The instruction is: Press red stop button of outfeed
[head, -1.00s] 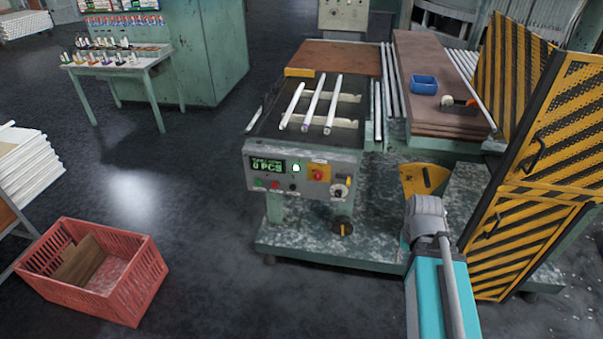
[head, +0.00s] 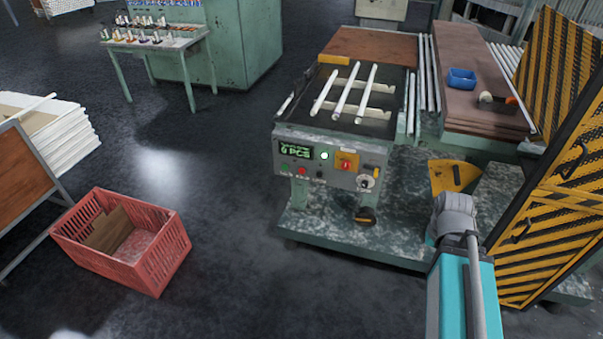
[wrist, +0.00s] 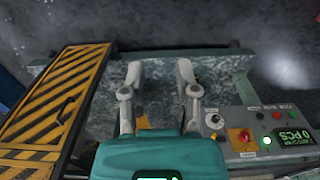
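The outfeed control panel (head: 335,183) is on the front of the green machine. Its small red button (head: 302,171) sits in the lower row between a green button (head: 284,167) and a black one (head: 319,174). A larger red control on a yellow plate (head: 346,161) is above and to the right. In the wrist view the panel appears turned over at the right, with the small red button (wrist: 276,115) visible. My gripper (wrist: 159,70) is open and empty, its two fingers apart, left of the panel in that view and not touching it. The head view does not show its fingertips.
A yellow-black striped guard (head: 560,200) stands close to my arm's right, and at left in the wrist view (wrist: 60,95). White tubes (head: 345,92) lie on the machine's top. A red crate (head: 165,262) is on the floor at left. Floor before the panel is clear.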

